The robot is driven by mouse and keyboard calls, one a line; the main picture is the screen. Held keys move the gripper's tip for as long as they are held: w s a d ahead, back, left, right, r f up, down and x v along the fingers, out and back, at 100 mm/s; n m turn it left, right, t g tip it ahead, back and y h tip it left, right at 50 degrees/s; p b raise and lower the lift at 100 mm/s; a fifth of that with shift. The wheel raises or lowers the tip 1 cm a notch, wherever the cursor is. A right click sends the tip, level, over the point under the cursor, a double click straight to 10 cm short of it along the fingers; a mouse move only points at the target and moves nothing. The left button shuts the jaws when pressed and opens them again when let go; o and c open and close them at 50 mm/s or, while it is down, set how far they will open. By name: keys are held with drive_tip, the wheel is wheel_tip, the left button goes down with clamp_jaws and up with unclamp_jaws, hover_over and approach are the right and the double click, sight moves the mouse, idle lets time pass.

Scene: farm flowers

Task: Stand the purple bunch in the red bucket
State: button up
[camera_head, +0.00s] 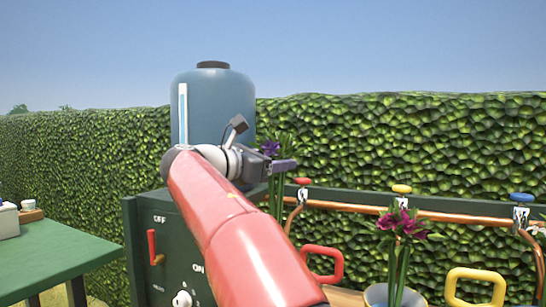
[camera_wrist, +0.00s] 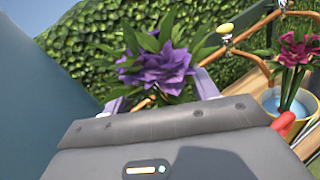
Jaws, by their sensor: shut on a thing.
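The purple bunch (camera_head: 271,148) has violet flowers and long green leaves and stems. My gripper (camera_head: 283,167) is shut on it and holds it up in front of the hedge, stems hanging down. In the wrist view the purple bunch (camera_wrist: 165,65) shows between the two pale fingers of my gripper (camera_wrist: 160,93). A red handle (camera_head: 323,264), apparently the red bucket's, rises to the right of my arm in the head view. The bucket's body is hidden there. A red part also shows at the right in the wrist view (camera_wrist: 283,124).
A magenta bunch (camera_head: 401,224) stands in a water-filled bucket, yellow in the wrist view (camera_wrist: 268,97). A yellow handle (camera_head: 476,285) is at lower right. A copper pipe (camera_head: 350,208) with red, yellow and blue taps runs behind. A green control panel (camera_head: 160,250) and blue tank (camera_head: 213,105) stand left.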

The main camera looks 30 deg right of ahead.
drive_tip(key=shift+f+b, duration=3.5)
drive_tip(key=shift+f, duration=2.1)
drive_tip(key=o, duration=1.7)
approach(272, 210)
drive_tip(key=x, duration=0.2)
drive_tip(key=shift+d+p, duration=0.25)
drive_tip(key=shift+p, duration=0.05)
